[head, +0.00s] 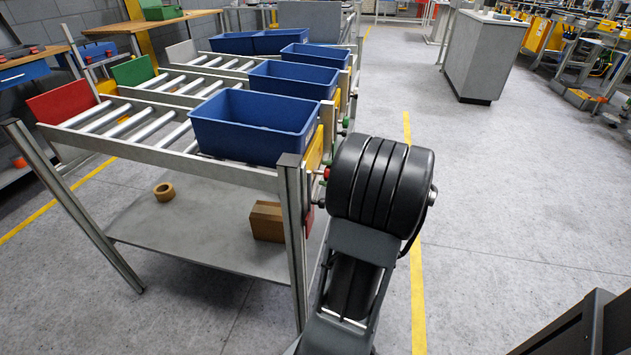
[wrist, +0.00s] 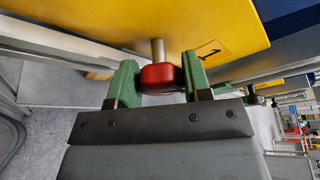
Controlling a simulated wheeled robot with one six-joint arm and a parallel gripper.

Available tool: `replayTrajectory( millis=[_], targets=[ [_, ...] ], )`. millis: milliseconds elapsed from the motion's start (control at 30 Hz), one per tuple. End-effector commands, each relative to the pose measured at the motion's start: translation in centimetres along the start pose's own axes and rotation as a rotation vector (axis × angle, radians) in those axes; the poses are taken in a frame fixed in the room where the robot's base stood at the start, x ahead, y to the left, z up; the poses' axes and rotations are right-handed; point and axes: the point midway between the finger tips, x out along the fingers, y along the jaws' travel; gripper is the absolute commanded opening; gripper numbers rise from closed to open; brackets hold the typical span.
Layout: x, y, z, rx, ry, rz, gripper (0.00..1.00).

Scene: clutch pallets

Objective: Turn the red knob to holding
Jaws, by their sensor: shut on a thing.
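The red knob (wrist: 160,77) sits on a short metal shaft in front of a yellow panel (wrist: 170,30) in the wrist view. My gripper (wrist: 160,80) has its two green fingers on either side of the knob and is shut on it. In the head view a small part of the red knob (head: 326,173) shows at the rack's right side, beside my dark arm. A black number 1 mark shows on the yellow panel, right of the knob. I cannot read which position the knob points to.
Blue bins (head: 255,125) stand on the roller rack (head: 150,150). A tape roll (head: 164,191) and a cardboard box (head: 267,221) lie on its lower shelf (head: 200,238). The floor (head: 510,210) to the right is clear.

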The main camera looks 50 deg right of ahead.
Motion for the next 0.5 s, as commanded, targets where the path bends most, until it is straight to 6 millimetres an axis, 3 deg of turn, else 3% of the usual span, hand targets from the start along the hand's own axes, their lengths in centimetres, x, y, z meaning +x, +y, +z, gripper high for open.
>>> replayTrajectory(
  millis=[500],
  targets=[
    [-0.6, -0.01, -0.44, -0.019, 0.012, -0.017, 0.02]
  ],
)
